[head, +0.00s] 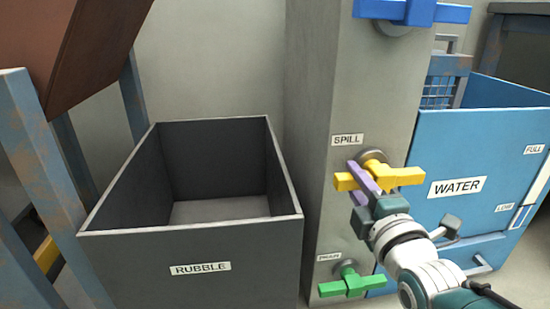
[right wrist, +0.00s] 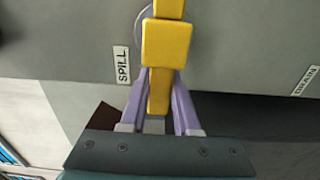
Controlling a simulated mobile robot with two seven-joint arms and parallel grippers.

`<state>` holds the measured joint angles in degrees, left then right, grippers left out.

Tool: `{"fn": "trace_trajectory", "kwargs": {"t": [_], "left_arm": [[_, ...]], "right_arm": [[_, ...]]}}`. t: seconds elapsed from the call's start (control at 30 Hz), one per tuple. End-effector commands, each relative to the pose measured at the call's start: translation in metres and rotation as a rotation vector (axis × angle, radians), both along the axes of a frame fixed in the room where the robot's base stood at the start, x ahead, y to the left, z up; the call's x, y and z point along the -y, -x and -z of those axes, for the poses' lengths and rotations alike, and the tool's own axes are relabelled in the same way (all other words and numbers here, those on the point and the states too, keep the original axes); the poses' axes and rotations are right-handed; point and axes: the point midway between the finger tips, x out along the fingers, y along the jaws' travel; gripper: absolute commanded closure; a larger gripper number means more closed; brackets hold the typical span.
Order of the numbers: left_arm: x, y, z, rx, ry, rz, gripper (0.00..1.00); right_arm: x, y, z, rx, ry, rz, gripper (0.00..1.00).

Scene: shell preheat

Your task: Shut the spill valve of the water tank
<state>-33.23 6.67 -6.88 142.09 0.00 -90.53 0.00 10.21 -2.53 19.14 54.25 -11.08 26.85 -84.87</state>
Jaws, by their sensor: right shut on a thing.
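The spill valve's yellow handle (head: 408,176) sits on the grey column (head: 313,147), beside the SPILL label (head: 348,140). Its bar lies about horizontal in the head view. My right gripper (head: 362,178) is shut on the bar left of its middle, with a purple finger across it. In the right wrist view the yellow handle (right wrist: 167,45) runs down between the two purple fingers (right wrist: 158,98). The blue water tank (head: 440,140) with a WATER label stands right of the column. My left gripper is not in view.
A green valve handle (head: 352,285) is low on the column, and a blue handle (head: 412,12) is at its top. An open, empty dark RUBBLE bin (head: 190,250) stands left of the column. A blue-grey frame (head: 40,170) with a brown panel (head: 90,45) is at far left.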

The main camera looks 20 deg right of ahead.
Motion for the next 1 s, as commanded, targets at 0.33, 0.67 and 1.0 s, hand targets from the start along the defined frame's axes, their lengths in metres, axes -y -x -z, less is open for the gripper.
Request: {"fn": "trace_trajectory", "kwargs": {"t": [0.33, 0.67, 1.0], "left_arm": [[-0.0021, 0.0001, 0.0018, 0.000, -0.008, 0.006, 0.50], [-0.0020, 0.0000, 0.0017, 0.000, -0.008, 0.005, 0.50], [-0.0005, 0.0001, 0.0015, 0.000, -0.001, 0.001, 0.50]], "right_arm": [[0.0006, 0.0004, 0.0026, -0.011, 0.033, 0.001, 1.00], [0.0005, 0.0005, 0.0029, -0.012, 0.034, 0.001, 0.61], [0.0004, 0.0002, 0.0018, -0.008, 0.031, 0.001, 0.40]]}}
